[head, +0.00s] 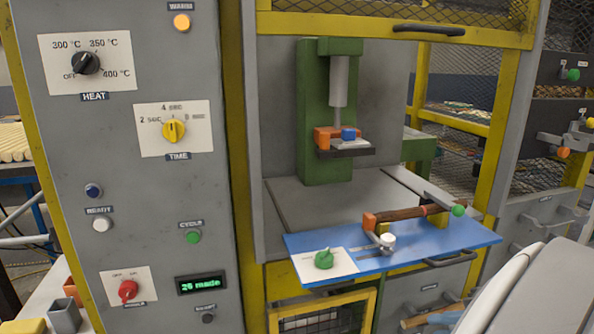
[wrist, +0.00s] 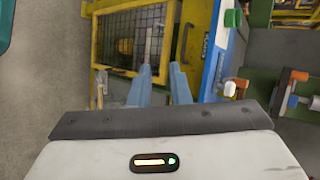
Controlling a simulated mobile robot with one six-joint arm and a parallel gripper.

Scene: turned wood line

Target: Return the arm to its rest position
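My arm shows as a white, rounded shape (head: 510,285) at the lower right of the head view, in front of the machine's right side. My gripper (wrist: 160,78) shows in the wrist view as two light blue fingers with a gap between them. It is open, and I see nothing held in it. The fingers point toward a yellow-framed mesh panel (wrist: 100,40) low on the machine. My gripper's fingers do not show in the head view.
A blue shelf (head: 450,248) with a green knob (head: 323,259) and a wooden rod (head: 405,213) juts out from the machine. A grey control panel (head: 140,220) stands at left. Drawers with handles (head: 540,220) are at right.

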